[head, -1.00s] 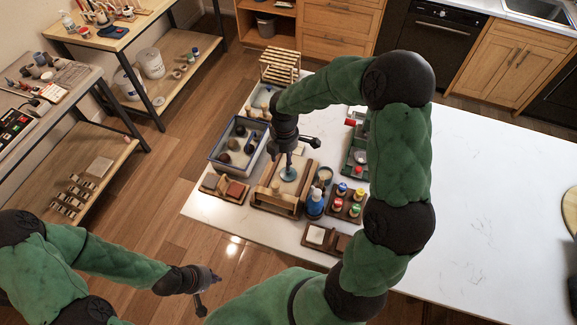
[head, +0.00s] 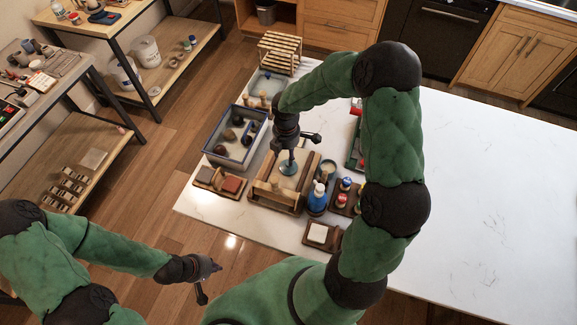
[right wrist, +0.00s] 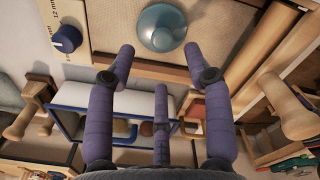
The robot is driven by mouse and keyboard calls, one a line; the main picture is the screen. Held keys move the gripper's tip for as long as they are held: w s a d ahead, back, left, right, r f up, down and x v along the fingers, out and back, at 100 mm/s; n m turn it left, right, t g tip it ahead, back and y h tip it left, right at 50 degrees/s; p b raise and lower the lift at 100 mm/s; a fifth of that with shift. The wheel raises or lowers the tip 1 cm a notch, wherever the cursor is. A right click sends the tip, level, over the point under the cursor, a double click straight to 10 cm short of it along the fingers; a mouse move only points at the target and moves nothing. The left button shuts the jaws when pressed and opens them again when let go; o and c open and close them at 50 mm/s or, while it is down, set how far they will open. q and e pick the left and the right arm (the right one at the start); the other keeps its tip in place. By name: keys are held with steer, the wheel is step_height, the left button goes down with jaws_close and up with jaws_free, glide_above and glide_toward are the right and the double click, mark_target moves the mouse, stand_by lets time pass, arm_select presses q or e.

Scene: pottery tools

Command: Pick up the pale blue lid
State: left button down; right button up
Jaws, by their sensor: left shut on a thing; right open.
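The pale blue lid (head: 288,168) is a small round dome with a knob. It rests on a pale board in a wooden tray (head: 268,199); in the right wrist view the lid (right wrist: 158,32) is at the top middle. My right gripper (head: 289,154) is over the lid in the head view. In the right wrist view its fingers (right wrist: 160,65) are spread, with nothing between them, and the lid lies beyond their tips. My left gripper (head: 210,283) is low at the left, off the table. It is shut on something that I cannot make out.
A blue-rimmed bin (head: 225,155) with dark lumps stands left of the tray. A blue bottle (head: 318,198) and small colored jars (head: 342,201) stand close on its right. A wooden rack (head: 279,54) is behind. The table's right side (head: 490,200) is clear.

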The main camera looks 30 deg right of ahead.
steer(key=shift+s+f, duration=0.15)
steer(key=shift+f, duration=0.1)
steer(key=f, duration=0.4)
steer(key=shift+s+d+f, duration=0.15)
steer(key=shift+d+f, duration=0.05)
steer(key=shift+f, duration=0.1)
steer(key=shift+r, duration=0.1)
jaws_close()
